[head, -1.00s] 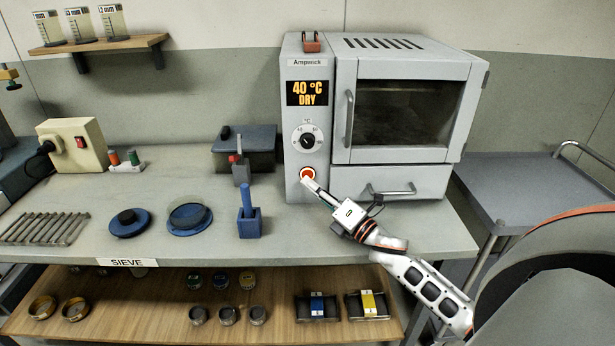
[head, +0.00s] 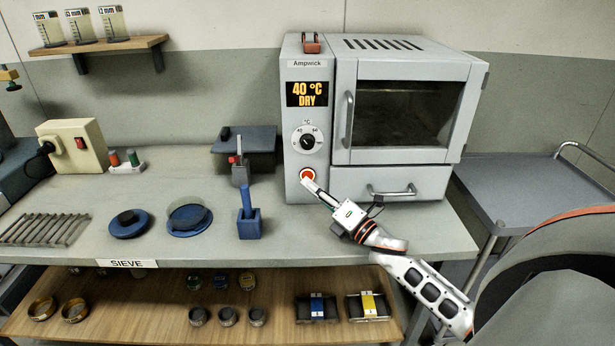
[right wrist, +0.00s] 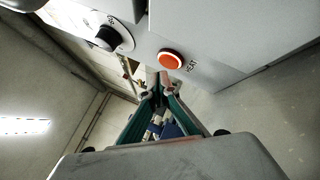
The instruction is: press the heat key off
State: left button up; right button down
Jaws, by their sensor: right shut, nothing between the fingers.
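The heat key (head: 308,174) is a round orange-red button in a pale ring, low on the left panel of the grey Ampwick oven (head: 405,180). In the right wrist view the key (right wrist: 171,60) has the word HEAT beside it. The oven display (head: 307,94) is lit and reads 40 °C DRY. My right gripper (head: 307,184) is shut and empty, its tip just below the key in the head view. In the right wrist view its fingertips (right wrist: 157,78) lie just beside the key; I cannot tell whether they touch it. My left gripper is not in view.
A temperature dial (head: 307,139) sits above the key. The oven door handle (head: 349,120) and drawer handle (head: 391,191) stick out to the right. A blue holder (head: 250,224) stands on the bench left of my gripper. The bench front is clear near my right arm.

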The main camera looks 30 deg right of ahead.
jog(key=shift+w+d, duration=0.1)
dwell(0.3)
jog(key=shift+w+d, duration=0.15)
jog(key=shift+w, duration=0.15)
jog(key=shift+w+d, duration=0.2)
jog(key=shift+w, duration=0.05)
dwell(0.7)
jog(key=shift+s+a, duration=0.45)
jog(key=shift+s, duration=0.2)
jog(key=shift+s, duration=0.1)
jog(key=s+a, duration=0.2)
jog(key=s, duration=0.1)
jog(key=s+a+p, duration=0.1)
jog(key=s, duration=0.1)
dwell(0.5)
